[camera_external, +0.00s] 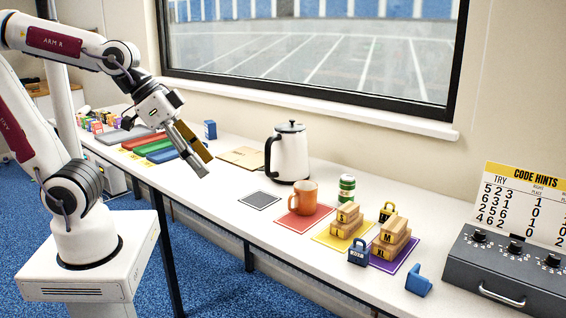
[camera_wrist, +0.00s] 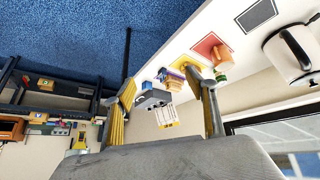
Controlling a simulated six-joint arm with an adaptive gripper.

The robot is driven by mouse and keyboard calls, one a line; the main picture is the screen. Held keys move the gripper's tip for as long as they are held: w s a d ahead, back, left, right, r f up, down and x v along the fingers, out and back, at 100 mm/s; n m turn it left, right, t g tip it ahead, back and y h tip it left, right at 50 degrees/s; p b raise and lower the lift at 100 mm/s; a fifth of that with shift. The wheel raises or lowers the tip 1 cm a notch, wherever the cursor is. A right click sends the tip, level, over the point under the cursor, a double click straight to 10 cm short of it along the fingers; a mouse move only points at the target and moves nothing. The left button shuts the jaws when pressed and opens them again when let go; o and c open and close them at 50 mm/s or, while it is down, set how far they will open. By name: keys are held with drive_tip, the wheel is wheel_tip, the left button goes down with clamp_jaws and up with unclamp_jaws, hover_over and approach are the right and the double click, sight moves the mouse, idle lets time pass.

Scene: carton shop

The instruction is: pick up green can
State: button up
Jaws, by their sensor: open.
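The green can (camera_external: 347,189) stands upright on the white table, behind the wooden blocks and to the right of the orange mug (camera_external: 303,198). A small green patch (camera_wrist: 220,77) below the mug in the wrist view looks like the same can. My gripper (camera_external: 203,163) is open and empty, above the table's left part, well to the left of the can. In the wrist view its two fingers (camera_wrist: 165,88) are spread apart with nothing held between them.
A kettle (camera_external: 290,155) stands left of the mug, between my gripper and the can. The window wall runs behind the table.

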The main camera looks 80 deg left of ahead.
drive_tip(key=w+a+f+n+t+y, duration=0.1)
drive_tip(key=w+a+f+t, duration=0.15)
drive_tip(key=w, duration=0.95)
drive_tip(key=w+a+f+n+t+y, duration=0.15)
drive_tip(key=w+a, duration=0.25)
drive_tip(key=w, duration=0.8)
drive_tip(key=n+y, duration=0.4)
drive_tip(key=y, duration=0.2)
approach(342, 186)
drive_tip(key=x, duration=0.3)
drive_tip(key=shift+a+h, duration=0.1)
drive_tip(key=shift+h, duration=0.15)
drive_tip(key=shift+x, duration=1.3)
drive_tip(key=shift+w, duration=0.1)
